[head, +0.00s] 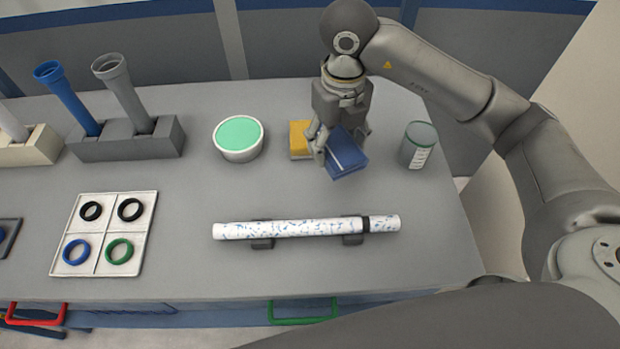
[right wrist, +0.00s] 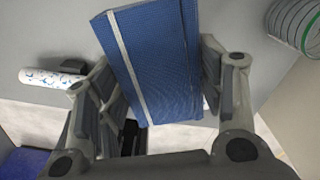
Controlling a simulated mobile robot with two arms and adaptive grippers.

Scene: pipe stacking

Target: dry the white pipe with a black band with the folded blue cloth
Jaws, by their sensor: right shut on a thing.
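The white pipe with a black band (head: 290,229) lies level across two dark rests on the grey table, its surface dotted with blue specks. Its black band is near its right end. One end of the pipe also shows in the right wrist view (right wrist: 45,78). The folded blue cloth (head: 346,153) is in my right gripper (head: 327,150), behind the pipe and apart from it. In the right wrist view the cloth (right wrist: 155,60) sits between both fingers, with a pale stripe along it. My left gripper is in neither view.
A yellow sponge (head: 299,139) is beside my right gripper. A grey can (head: 417,146) stands to the right, a green-filled bowl (head: 238,138) to the left. A ring tray (head: 103,234) and a grey pipe holder (head: 128,144) are further left. Table between cloth and pipe is clear.

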